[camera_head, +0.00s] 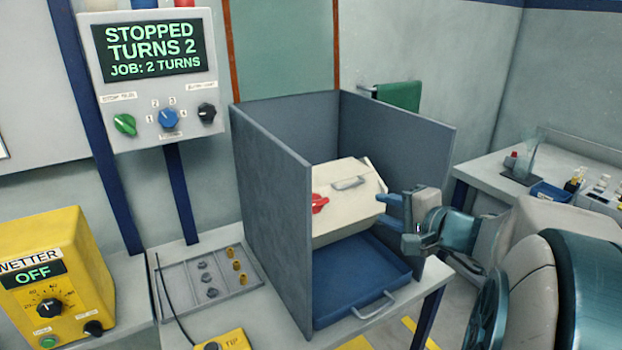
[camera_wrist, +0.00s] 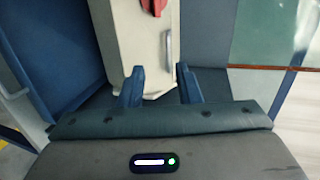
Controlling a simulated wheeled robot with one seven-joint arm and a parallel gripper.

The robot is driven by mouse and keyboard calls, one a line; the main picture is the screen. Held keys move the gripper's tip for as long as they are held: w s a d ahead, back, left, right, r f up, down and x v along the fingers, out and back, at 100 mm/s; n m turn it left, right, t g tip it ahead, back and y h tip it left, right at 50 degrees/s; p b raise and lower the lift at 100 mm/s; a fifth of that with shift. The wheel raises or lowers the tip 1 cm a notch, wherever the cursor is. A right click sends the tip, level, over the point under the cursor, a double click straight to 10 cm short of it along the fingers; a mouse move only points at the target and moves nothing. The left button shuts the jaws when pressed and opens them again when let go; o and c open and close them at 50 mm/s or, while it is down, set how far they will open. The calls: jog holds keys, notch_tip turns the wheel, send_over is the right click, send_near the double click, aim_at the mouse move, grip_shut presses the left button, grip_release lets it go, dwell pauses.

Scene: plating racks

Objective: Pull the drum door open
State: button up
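The drum (camera_head: 345,220) is a cream box inside a grey-blue open-front housing. Its upper face, which looks like the door, bears a grey bar handle (camera_head: 349,183), and this face looks shut. A red latch knob (camera_head: 319,203) sits at its left. In the wrist view the drum (camera_wrist: 133,45), the handle (camera_wrist: 169,52) and the red knob (camera_wrist: 153,6) lie ahead. My gripper (camera_head: 386,208) is at the drum's right, its fingers spread and empty. In the wrist view the fingers (camera_wrist: 161,80) flank the handle's near end in the picture, but the head view shows them apart from the handle.
The housing's right wall (camera_head: 430,190) rises close to my gripper. A blue tray (camera_head: 350,285) with a handle lies below the drum. A panel (camera_head: 155,75) reads STOPPED, TURNS 2. A yellow wetter unit (camera_head: 80,265) and a parts rack (camera_head: 185,290) stand left.

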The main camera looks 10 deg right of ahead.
jog(key=d, duration=0.2)
jog(key=p, duration=0.1)
send_near(350, 186)
jog(key=shift+m+t+h, duration=0.3)
jog(key=shift+m+t, duration=0.1)
jog(key=x, duration=0.8)
jog(key=shift+a+f, duration=0.25)
jog(key=shift+s, duration=0.1)
grip_shut()
